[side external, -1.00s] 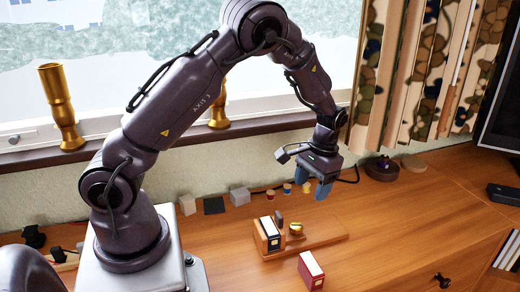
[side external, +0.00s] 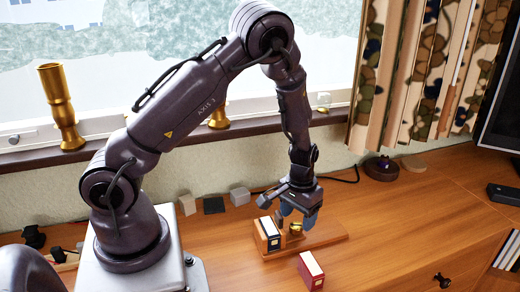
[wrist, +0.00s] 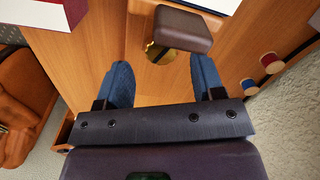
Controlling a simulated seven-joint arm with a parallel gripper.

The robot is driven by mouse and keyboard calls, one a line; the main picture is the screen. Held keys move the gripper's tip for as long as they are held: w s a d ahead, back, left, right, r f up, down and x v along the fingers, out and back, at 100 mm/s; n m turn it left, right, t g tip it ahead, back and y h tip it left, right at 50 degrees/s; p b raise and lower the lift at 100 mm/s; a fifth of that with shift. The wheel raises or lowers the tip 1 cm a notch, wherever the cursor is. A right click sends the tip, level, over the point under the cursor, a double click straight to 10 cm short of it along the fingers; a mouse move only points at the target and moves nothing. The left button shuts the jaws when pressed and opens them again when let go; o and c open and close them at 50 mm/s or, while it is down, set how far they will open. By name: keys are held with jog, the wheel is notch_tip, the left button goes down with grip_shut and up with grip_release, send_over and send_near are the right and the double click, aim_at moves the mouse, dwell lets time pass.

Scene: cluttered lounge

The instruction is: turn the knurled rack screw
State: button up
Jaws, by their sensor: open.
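The rack is a wooden board (side external: 325,236) on the desk, with a dark book with white pages (side external: 270,234) held in it. The brass screw (side external: 296,229) is at the book's right; in the wrist view the brass (wrist: 152,50) shows only partly, behind a dark brown block (wrist: 170,28). My gripper (side external: 298,214) is just above the screw, pointing down. In the wrist view my gripper (wrist: 163,74) has its two blue fingers apart, one on each side of the brass, with nothing held. I cannot tell whether a finger touches the screw.
A red book with white pages (side external: 311,271) stands in front of the rack. Grey blocks (side external: 240,196) line the wall. Small coloured spools (wrist: 272,62) show at right in the wrist view. The desk right of the rack is mostly clear.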

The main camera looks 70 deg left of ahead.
aim_at(297, 226)
notch_tip(297, 226, down, 3)
jog(key=shift+f, duration=0.1)
jog(key=shift+m, duration=0.8)
jog(key=m, duration=0.4)
jog(key=shift+m, duration=0.3)
notch_tip(297, 226, up, 14)
jog(key=s+d+r+n+t, duration=0.1)
jog(key=s+d+r, duration=0.2)
jog(key=s+r, duration=0.3)
jog(key=s+d+r+t+h, duration=0.1)
jog(key=s+d+r, duration=0.3)
jog(key=s+r, duration=0.2)
jog(key=shift+d+r+n, duration=0.3)
jog(key=shift+r+n, duration=0.1)
jog(key=shift+r, duration=0.1)
jog(key=shift+s, duration=0.1)
